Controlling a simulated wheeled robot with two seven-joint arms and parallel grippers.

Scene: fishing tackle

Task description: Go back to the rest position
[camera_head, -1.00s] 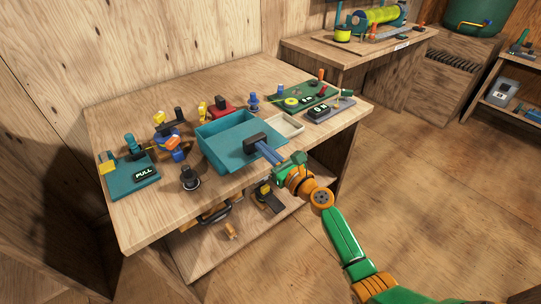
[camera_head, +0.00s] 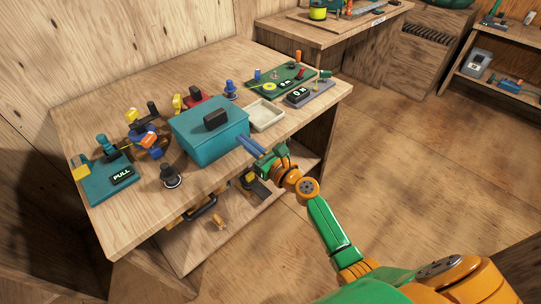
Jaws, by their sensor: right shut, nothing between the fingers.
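My right gripper (camera_head: 243,140) has blue fingers, shut with nothing between them. Its tips are just off the right front corner of the teal box (camera_head: 208,149), near its side wall; I cannot tell whether they touch. The box stands on the wooden workbench (camera_head: 122,226) with a flat teal top and a black block-like handle (camera_head: 215,119) on it. My green and orange right arm reaches in from the lower right. My left gripper is not in view.
A beige tray (camera_head: 265,115), a grey board (camera_head: 310,93) and a green board (camera_head: 270,76) lie right of the box. A teal board marked PULL (camera_head: 104,182) and a black knob (camera_head: 170,176) are left. Floor right of the bench is clear.

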